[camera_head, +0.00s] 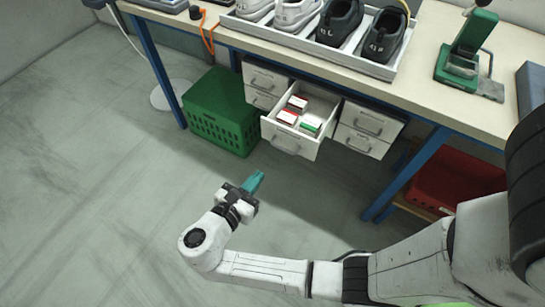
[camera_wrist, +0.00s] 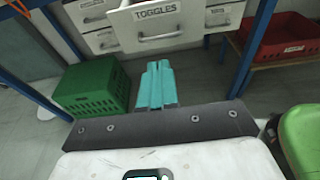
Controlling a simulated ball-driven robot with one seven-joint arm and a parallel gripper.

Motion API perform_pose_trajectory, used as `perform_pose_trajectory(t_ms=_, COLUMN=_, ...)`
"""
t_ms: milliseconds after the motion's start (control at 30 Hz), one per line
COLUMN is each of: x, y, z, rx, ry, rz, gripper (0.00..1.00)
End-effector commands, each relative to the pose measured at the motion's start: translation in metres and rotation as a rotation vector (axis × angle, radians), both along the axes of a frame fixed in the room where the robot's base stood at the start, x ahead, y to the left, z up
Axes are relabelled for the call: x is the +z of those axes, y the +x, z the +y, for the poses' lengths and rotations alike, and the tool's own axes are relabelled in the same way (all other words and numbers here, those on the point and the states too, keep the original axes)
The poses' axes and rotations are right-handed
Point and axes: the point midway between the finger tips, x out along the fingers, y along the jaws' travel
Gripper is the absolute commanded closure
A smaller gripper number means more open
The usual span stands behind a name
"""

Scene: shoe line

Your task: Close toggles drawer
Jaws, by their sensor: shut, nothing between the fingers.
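The toggles drawer (camera_head: 289,138) is pulled out from the middle of the drawer unit under the workbench. Small red-and-white and green-and-white boxes (camera_head: 291,115) lie inside it. In the wrist view the drawer front (camera_wrist: 157,20) shows the label "TOGGLES" and a bar handle, at the top of the picture. My gripper (camera_head: 254,181), with teal fingers, is in front of and below the drawer, apart from it. The fingers also show in the wrist view (camera_wrist: 157,78), shut together and empty, below the drawer handle.
Closed drawers (camera_head: 366,130) flank the open one. A green crate (camera_head: 222,112) stands on the floor at left, and a red bin (camera_head: 452,180) sits on a low shelf at right. Blue table legs (camera_head: 408,172) stand on both sides. The floor before the drawer is clear.

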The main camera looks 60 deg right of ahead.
Motion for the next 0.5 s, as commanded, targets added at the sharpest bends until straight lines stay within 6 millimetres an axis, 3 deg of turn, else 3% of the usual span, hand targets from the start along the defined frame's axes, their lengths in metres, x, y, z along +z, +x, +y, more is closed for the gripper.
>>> perform_pose_trajectory(t_ms=300, x=-0.015, y=0.000, z=-0.063, rx=-0.005, ry=0.002, rz=-0.001, gripper=1.00)
perform_pose_trajectory(t_ms=500, x=-0.021, y=0.000, z=-0.091, rx=-0.003, ry=0.002, rz=-0.001, gripper=1.00)
